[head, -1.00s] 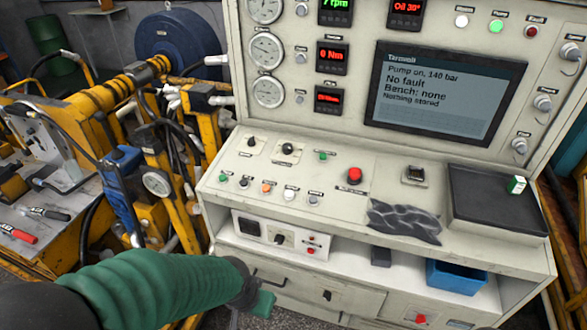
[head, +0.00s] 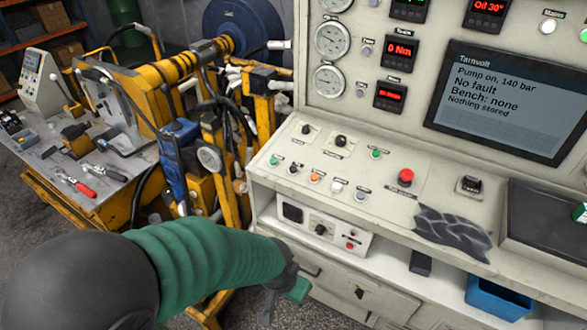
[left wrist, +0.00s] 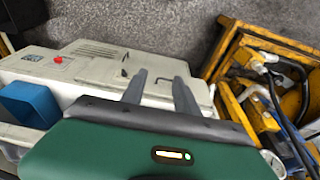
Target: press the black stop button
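The small black button (head: 293,168) sits in the lower row on the sloping console panel (head: 395,222), between a green button (head: 273,161) and an orange one (head: 315,176). Its label is too small to read. My left gripper (head: 282,298) is in front of the cabinet, below and apart from the button row. In the left wrist view its two dark fingers (left wrist: 159,90) stand apart with nothing between them. The button row is not visible in that view. My right gripper is in neither view.
A red mushroom button (head: 405,177), black knobs (head: 340,141) and white buttons (head: 336,187) share the panel. A crumpled dark cloth (head: 452,230) lies on the panel's front. A blue bin (head: 498,300) sits on the shelf below. Yellow machinery (head: 160,90) stands left of the console.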

